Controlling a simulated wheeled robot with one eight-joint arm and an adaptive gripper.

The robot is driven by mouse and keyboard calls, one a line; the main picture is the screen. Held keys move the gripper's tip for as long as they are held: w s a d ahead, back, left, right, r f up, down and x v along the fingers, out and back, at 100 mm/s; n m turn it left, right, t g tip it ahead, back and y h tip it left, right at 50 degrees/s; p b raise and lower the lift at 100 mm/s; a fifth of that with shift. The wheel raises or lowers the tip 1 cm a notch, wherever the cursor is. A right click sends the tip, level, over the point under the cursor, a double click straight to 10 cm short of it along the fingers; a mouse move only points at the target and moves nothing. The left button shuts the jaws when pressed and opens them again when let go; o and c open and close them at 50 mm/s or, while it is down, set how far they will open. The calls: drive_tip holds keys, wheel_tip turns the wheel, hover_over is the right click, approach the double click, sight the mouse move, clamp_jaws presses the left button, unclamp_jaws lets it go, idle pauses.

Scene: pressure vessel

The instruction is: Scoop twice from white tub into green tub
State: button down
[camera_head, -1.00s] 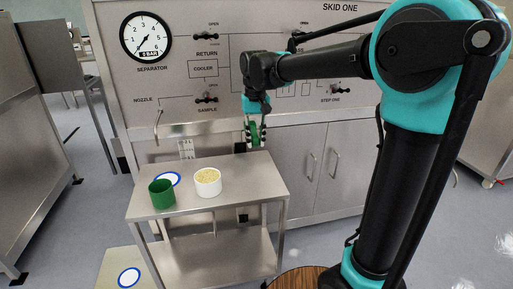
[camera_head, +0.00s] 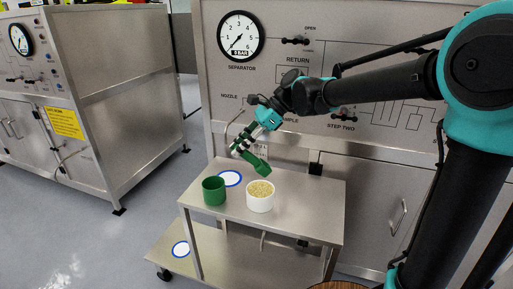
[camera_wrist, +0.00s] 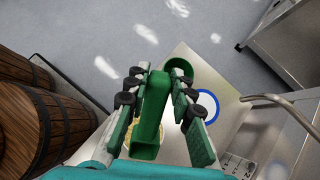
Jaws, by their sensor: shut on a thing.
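My gripper (camera_head: 243,147) is shut on a green scoop (camera_head: 260,166), which hangs tilted just above and behind the white tub in the head view. The white tub (camera_head: 260,204) stands on the steel table and holds pale yellow grains (camera_head: 261,189). The green tub (camera_head: 214,197) stands to its left; its inside is mostly hidden. In the wrist view the green scoop (camera_wrist: 152,112) lies between the fingers, and the green tub (camera_wrist: 179,65) shows beyond them. The scoop and fingers cover most of the white tub there. I cannot tell whether the scoop holds grains.
A white disc with a blue rim (camera_head: 230,178) lies on the steel table (camera_head: 310,200) behind the tubs. The vessel panel with its nozzle (camera_head: 238,112) rises behind. Wooden barrels (camera_wrist: 35,120) stand left in the wrist view.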

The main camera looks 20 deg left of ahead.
sight(261, 167)
drive_tip(key=shift+s+a, duration=0.15)
drive_tip(key=shift+a, duration=0.1)
drive_tip(key=shift+f, duration=0.4)
wheel_tip(261, 167, down, 10)
idle(0.5)
drive_tip(key=shift+r, duration=0.2)
idle(0.7)
